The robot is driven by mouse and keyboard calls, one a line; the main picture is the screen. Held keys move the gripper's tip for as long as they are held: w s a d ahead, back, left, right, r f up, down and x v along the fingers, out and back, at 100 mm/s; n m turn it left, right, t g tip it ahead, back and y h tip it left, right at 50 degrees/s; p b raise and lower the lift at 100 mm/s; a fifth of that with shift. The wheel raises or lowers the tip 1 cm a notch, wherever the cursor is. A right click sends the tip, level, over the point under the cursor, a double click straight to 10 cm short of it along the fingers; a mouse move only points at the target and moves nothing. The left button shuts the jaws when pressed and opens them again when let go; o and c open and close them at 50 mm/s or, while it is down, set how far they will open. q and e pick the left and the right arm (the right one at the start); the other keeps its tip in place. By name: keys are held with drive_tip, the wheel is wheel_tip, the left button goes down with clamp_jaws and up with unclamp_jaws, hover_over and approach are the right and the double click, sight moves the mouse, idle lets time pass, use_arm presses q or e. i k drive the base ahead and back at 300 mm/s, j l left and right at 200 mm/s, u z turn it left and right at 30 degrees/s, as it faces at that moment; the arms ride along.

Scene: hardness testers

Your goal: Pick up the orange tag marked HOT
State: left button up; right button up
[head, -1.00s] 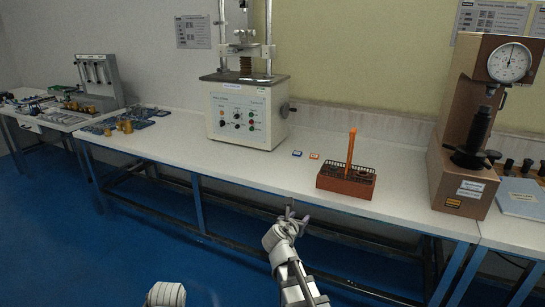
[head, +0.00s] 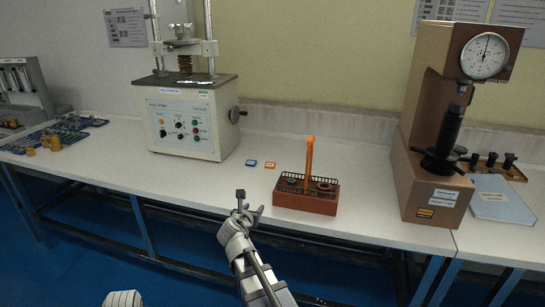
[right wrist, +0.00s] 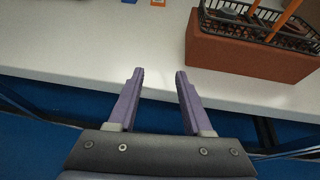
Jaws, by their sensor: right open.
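The small orange tag (head: 270,165) lies flat on the white bench, left of the brown crate; its lettering is too small to read. It also shows, cut off, at the top edge of the right wrist view (right wrist: 158,3). A similar blue tag (head: 251,163) lies just to its left. My right gripper (head: 249,207) is open and empty at the bench's front edge, short of the tags. Its two purple fingers (right wrist: 158,100) stand apart in the right wrist view. Of my left arm only a white part shows at the bottom; its gripper is out of view.
The brown crate (head: 305,203) with a black rack and an upright orange stick (head: 309,160) stands right of the tags. A white testing machine (head: 185,125) stands behind left, a brown hardness tester (head: 430,185) at right. The bench between gripper and tags is clear.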

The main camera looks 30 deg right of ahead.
sight(270, 165)
drive_tip(key=i+l, duration=0.7)
drive_tip(key=l, duration=0.15)
